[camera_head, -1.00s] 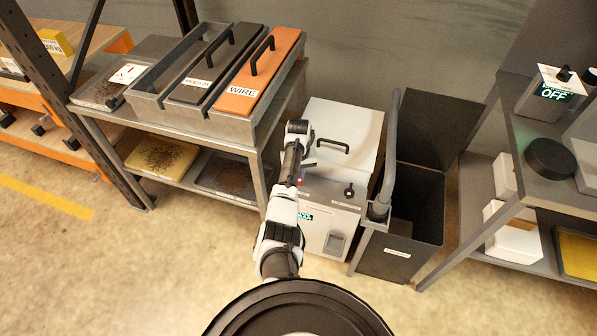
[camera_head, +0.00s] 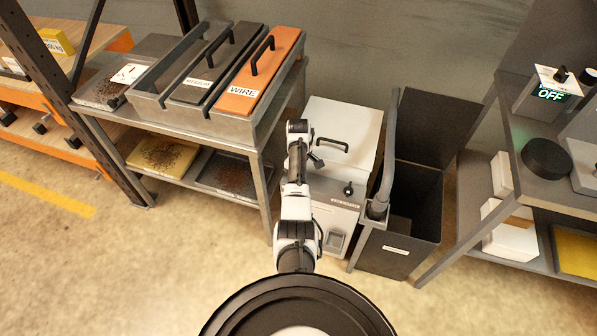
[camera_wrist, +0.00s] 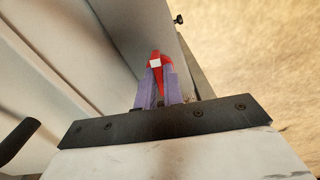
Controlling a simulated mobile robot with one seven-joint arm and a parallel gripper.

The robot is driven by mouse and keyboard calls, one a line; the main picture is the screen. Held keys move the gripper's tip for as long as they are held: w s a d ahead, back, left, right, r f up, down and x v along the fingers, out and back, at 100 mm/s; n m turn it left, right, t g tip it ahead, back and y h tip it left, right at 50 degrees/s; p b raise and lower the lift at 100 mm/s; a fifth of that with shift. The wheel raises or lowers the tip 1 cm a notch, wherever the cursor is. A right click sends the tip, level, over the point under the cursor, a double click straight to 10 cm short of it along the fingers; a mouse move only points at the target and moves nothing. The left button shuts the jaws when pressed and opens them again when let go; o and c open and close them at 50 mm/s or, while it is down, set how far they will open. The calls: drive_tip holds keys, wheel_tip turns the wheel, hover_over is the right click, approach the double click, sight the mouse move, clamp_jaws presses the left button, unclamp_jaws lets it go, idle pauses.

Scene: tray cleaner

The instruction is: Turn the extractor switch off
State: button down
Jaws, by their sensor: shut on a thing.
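A white box unit (camera_head: 341,122) with a black top handle stands on the floor at the middle of the head view. A dark knob (camera_head: 348,188) is on its front. My gripper (camera_wrist: 156,90) has purple fingers shut on a red piece with a white square face (camera_wrist: 155,62) in the wrist view. I cannot tell for certain whether this red piece is the extractor switch. In the head view my arm's end is over the left part of the white unit and hides part of its front; the fingertips are not clear there.
A black open bin (camera_head: 410,225) with a grey hose (camera_head: 388,160) stands right of the unit. A metal bench (camera_head: 225,140) with a lidded orange tray (camera_head: 257,75) is at left. A right bench carries a display reading OFF (camera_head: 551,94). Floor in front is clear.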

drive_tip(key=shift+n, duration=0.9)
drive_tip(key=c, duration=1.5)
unclamp_jaws()
drive_tip(key=shift+r, duration=0.1)
wheel_tip(320, 180, up, 14)
drive_tip(key=shift+f+b, duration=0.15)
drive_tip(key=shift+b, duration=0.65)
